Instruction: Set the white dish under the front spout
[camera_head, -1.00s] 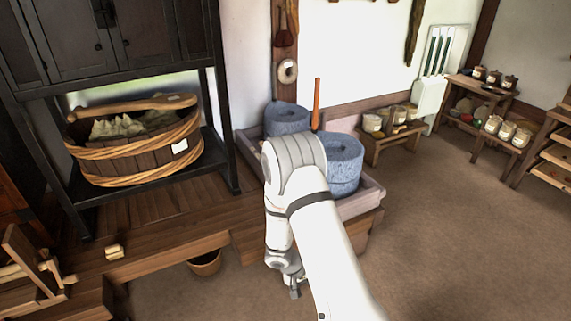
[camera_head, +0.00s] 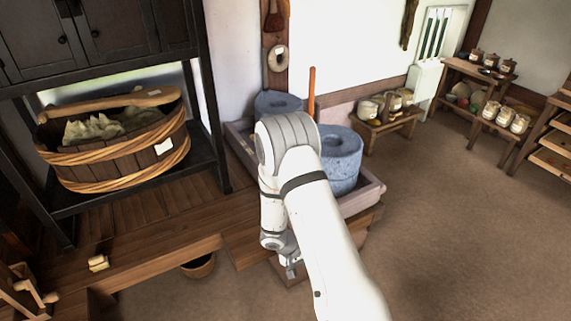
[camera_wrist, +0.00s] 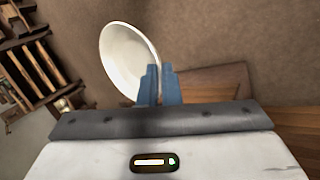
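The white dish (camera_wrist: 125,62) shows in the wrist view, tilted, with its rim between the blue fingers of my gripper (camera_wrist: 160,84). The fingers look closed on the rim. In the head view my gripper (camera_head: 291,268) hangs low beside a wooden platform, and the dish is hidden there. Two blue-grey quern stones stand in a pale trough (camera_head: 364,199): a front one (camera_head: 341,160) with an upright wooden handle near it, and a back one (camera_head: 276,100). My arm covers part of the front stone and trough. I cannot make out the front spout.
A wooden platform (camera_head: 150,258) runs along the left, with a small bucket (camera_head: 199,267) on the floor by its edge. A large wooden tub (camera_head: 118,158) sits on the dark cabinet's shelf. Benches with jars (camera_head: 387,128) stand at the back. The floor (camera_head: 440,230) at right is clear.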

